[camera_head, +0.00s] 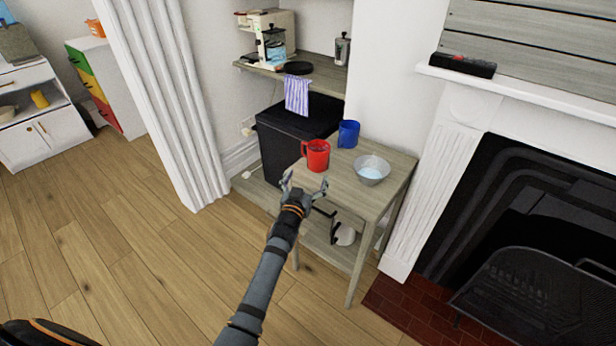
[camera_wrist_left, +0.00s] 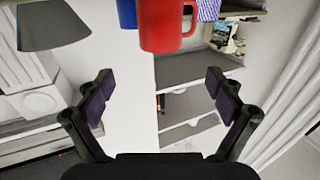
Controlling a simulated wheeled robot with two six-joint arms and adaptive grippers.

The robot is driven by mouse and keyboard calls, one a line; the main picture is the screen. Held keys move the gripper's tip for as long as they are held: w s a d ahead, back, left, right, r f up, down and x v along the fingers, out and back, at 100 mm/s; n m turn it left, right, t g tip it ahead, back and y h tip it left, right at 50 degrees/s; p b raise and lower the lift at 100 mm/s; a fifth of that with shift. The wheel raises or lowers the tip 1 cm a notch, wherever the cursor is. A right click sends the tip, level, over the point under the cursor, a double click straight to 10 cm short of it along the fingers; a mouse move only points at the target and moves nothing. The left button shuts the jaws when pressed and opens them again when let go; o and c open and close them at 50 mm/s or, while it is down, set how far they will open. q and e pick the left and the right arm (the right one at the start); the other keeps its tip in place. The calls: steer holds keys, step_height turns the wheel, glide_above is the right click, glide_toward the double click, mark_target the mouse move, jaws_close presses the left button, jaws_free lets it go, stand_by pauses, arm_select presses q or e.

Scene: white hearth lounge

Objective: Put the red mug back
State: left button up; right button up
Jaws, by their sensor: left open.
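The red mug (camera_head: 317,156) stands upright near the left edge of a small wooden table (camera_head: 345,188), its handle on its left side. My left gripper (camera_head: 306,180) is open and empty, just in front of the table's near left edge and apart from the mug. In the left wrist view, the red mug (camera_wrist_left: 165,26) shows at the top, beyond the open fingers (camera_wrist_left: 159,80), with its handle to the right. A blue mug (camera_head: 348,134) stands behind the red one; part of it shows in the left wrist view (camera_wrist_left: 127,13). My right gripper is not seen.
A metal bowl (camera_head: 371,171) stands right of the red mug. A black bin-like box (camera_head: 285,150) is behind the table. A shelf (camera_head: 315,75) holds a coffee machine (camera_head: 268,42), a black round item and a hanging striped cloth (camera_head: 297,95). A fireplace is right; floor at left is clear.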

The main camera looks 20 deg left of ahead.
arm_select(q)
steer(key=s+a, duration=0.3)
steer(key=s, duration=0.1)
steer(key=s+a+f+g, duration=0.1)
steer(key=s+f+g, duration=0.15)
steer(key=f, duration=0.75)
steer(key=s+f+g, duration=0.2)
steer(key=s+f, duration=0.2)
steer(key=f, duration=0.6)
steer(key=s+a+f+g, duration=0.2)
steer(key=s+f+g, duration=0.4)
steer(key=s+f, duration=1.1)
steer(key=s+a+f+g, duration=0.1)
steer(key=s+f+g, duration=0.1)
steer(key=s+f, duration=0.3)
steer(key=s+a+f+g, duration=0.1)
steer(key=s+f, duration=0.4)
steer(key=s, duration=0.8)
steer(key=s+a+f+g, duration=0.1)
steer(key=s+f+g, duration=0.2)
steer(key=s, duration=0.7)
step_height(320, 180, down, 3)
steer(key=shift+a+r+m, duration=0.15)
steer(key=shift+r+m, duration=0.05)
steer(key=shift+m, duration=0.1)
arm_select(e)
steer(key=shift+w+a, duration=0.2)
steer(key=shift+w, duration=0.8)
